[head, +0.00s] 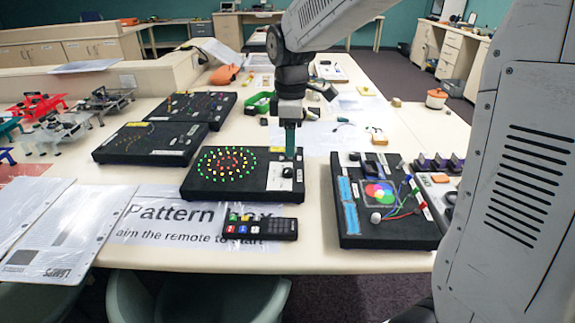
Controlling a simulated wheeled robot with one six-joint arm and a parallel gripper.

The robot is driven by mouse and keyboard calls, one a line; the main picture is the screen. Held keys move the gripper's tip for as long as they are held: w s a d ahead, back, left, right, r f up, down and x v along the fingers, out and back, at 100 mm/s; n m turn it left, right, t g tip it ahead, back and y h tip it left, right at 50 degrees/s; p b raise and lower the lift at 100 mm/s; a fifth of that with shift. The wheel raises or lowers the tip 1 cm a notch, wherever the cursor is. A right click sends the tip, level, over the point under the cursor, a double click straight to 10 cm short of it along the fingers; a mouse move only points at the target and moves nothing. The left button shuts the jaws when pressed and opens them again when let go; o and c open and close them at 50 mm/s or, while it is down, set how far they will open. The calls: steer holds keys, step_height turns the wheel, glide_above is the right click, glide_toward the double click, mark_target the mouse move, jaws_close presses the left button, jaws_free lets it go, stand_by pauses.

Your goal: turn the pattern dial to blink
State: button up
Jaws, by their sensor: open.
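The pattern box (213,187) is a black board with rings of red, yellow and green lights, at the middle of the table. A small black knob (287,173), which looks like the pattern dial, sits on a pale labelled plate (275,183) at its right side. The dial's pointer and the label's words are too small to read. My gripper (290,156) points down just above and behind the knob, with greenish fingers. It is open and nothing shows between the fingers. Whether the fingers touch the knob cannot be told.
A black remote (285,229) lies in front of the box on a printed "Pattern" sheet (150,226). A black board with a colour disc (388,228) stands to the right. More black boards (148,144) stand behind left. A green tray (258,104) is behind.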

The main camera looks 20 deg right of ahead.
mark_target(288, 170)
steer(key=shift+w+a+f+n, duration=0.1)
steer(key=shift+w+f+n, duration=0.3)
steer(key=shift+w+f, duration=0.25)
step_height(288, 170, down, 7)
steer(key=shift+f, duration=0.15)
steer(key=c, duration=1)
